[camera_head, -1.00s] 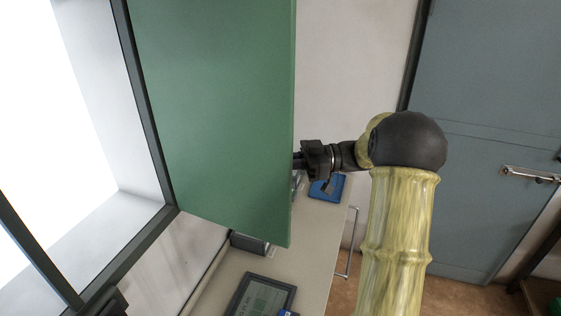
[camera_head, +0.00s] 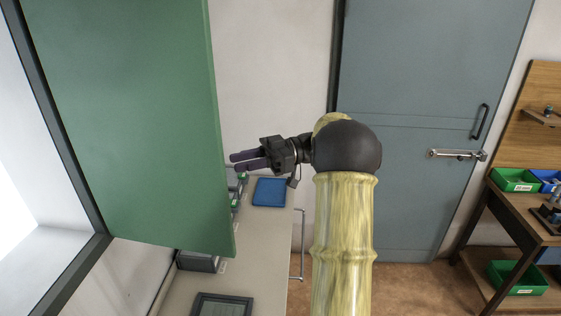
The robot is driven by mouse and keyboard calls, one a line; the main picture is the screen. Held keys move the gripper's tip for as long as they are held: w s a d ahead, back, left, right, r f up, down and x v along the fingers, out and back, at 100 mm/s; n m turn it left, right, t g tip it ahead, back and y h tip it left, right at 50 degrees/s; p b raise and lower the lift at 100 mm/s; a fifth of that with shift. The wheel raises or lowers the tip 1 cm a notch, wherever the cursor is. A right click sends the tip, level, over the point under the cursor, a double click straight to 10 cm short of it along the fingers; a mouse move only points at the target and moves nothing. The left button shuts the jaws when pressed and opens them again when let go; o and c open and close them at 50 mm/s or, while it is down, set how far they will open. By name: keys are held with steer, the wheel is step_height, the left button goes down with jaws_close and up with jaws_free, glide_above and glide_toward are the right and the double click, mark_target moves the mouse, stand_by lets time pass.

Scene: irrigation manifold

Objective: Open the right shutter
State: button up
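The green shutter (camera_head: 140,120) hangs from the dark window frame at the left and stands swung out from the window. Its free edge faces right, toward my arm. My gripper (camera_head: 234,161) is just right of that edge, with its two dark purple fingers pointing left at it. A small gap shows in the picture between the fingertips and the edge. I cannot tell their distance in depth. No object shows between the fingers, and how far apart they are is unclear.
Below is a pale counter (camera_head: 258,235) with a blue tray (camera_head: 269,191), a dark framed panel (camera_head: 222,305) and a metal rail on its right side. A closed grey-blue door (camera_head: 430,90) stands behind my arm. A wooden workbench (camera_head: 525,222) with green bins is at the right.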

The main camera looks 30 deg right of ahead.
steer(key=s+d+b, duration=0.1)
steer(key=d+b, duration=0.1)
steer(key=d, duration=0.7)
steer(key=shift+s+d, duration=0.2)
steer(key=shift+d, duration=0.2)
